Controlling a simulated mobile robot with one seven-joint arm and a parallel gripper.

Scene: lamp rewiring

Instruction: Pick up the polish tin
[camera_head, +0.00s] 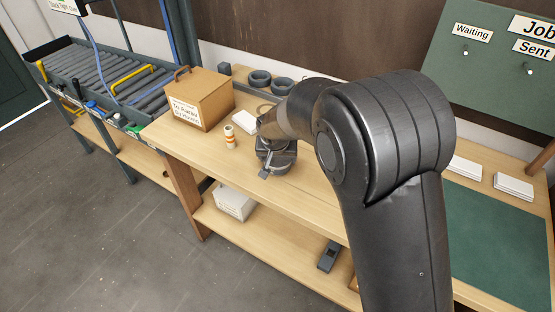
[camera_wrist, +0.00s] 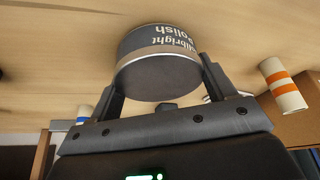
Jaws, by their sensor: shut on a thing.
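The polish tin (camera_wrist: 158,75) is a short dark round tin with a pale band and the lettering "polish", which reads upside down in the wrist view. It sits between the two fingers of my gripper (camera_wrist: 163,62), which are shut on its sides. In the head view my gripper (camera_head: 266,170) is low over the wooden bench (camera_head: 190,147), and I cannot make out the tin there. I cannot tell whether the tin still touches the bench.
An orange-and-white striped cylinder (camera_head: 230,137) stands close left of my gripper. A cardboard box (camera_head: 215,98) and a white stack (camera_head: 245,121) are behind it. Dark rings (camera_head: 260,78) lie at the back. A lower shelf holds a white box (camera_head: 235,202).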

